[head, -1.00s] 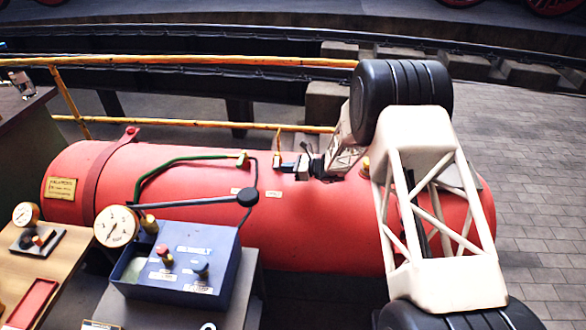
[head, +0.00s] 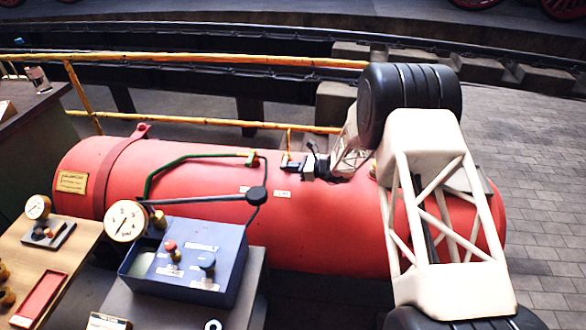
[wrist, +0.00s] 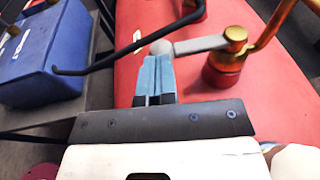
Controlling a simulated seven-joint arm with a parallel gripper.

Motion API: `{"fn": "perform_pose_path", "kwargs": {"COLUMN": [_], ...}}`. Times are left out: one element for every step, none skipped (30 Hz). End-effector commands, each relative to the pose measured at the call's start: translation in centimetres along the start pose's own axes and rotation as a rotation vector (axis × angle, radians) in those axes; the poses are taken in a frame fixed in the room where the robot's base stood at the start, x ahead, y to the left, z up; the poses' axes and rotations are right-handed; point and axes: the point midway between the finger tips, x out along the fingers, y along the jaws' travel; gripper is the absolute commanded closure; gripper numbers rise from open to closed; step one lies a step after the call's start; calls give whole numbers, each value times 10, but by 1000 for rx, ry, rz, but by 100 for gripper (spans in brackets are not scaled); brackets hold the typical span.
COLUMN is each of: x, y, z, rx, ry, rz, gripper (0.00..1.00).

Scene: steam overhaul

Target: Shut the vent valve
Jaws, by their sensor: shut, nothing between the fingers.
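The valve (wrist: 222,72) is a brass and red fitting on the red boiler in the wrist view. Its flat grey lever (wrist: 203,44) extends left from the brass top and ends in a round grey knob (wrist: 161,47). My gripper (wrist: 154,62) is shut, with its blue-grey fingertips right at the knob; nothing shows between the fingers. I cannot tell whether they press on the knob. In the head view my gripper (head: 287,163) is small, above the boiler's top (head: 340,230), and the valve is hard to make out there.
A copper pipe (wrist: 270,25) rises beside the valve. A black bent rod (wrist: 110,60) crosses left of my fingers. The blue box (head: 190,262) with knobs and a pressure gauge (head: 125,221) stand front left. A green rail (head: 195,157) and yellow railing (head: 230,125) are nearby.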

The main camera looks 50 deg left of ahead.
Motion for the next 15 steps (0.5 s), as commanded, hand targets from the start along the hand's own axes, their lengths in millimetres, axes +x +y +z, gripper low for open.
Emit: {"fn": "perform_pose_path", "kwargs": {"x": [11, 10, 9, 8, 7, 4, 2, 0, -4, -7, -11, -17, -22, -27, -33], "y": [4, 4, 4, 4, 4, 4, 4, 5, 5, 5, 5, 4, 4, 4, 4], "z": [1, 1, 1, 1, 1, 1, 1, 1, 1, 1, 1, 1, 1, 1, 1], "rx": [-3, -3, -3, -3, -3, -3, -3, -2, -2, -2, -2, -2, -2, -2, -1], "ry": [1, 1, 1, 1, 0, 0, 0, 0, 0, 0, 0, 0, 0, 0, 0], "rz": [10, 10, 10, 10, 10, 10, 10, 10, 9, 8, 8, 6, 4, 3, 1], "gripper": [100, 100, 100, 100, 100, 100, 100, 100, 100, 100, 100, 100, 100, 100, 100]}}
